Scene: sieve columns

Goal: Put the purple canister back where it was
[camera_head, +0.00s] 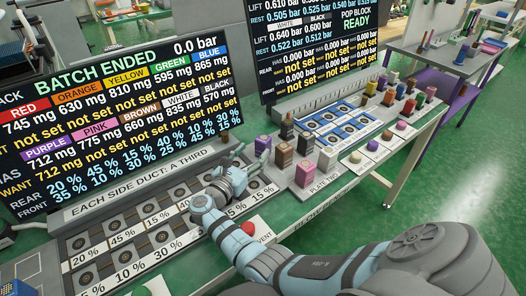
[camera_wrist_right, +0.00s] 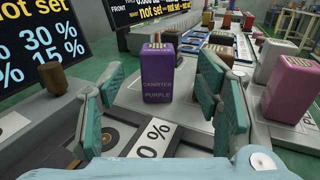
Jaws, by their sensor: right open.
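The purple canister (camera_head: 262,146) stands upright at the back right end of the dark duct panel, next to the coloured canisters. In the right wrist view the purple canister (camera_wrist_right: 157,78), labelled CANISTER PURPLE, stands ahead between the spread fingers, beyond their tips. My right gripper (camera_head: 240,168) is open and empty, low over the right end of the panel, just left of the canister. Its two teal-padded fingers (camera_wrist_right: 158,100) show on either side in the wrist view, apart from the canister. My left gripper is not in view.
Brown (camera_head: 282,156), pink (camera_head: 304,174) and white (camera_head: 327,160) canisters stand close to the right. The duct panel (camera_head: 130,222) has two rows of round openings with percent labels. A red button (camera_head: 248,228) marked VENT sits in front. Display screens (camera_head: 110,110) rise behind.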

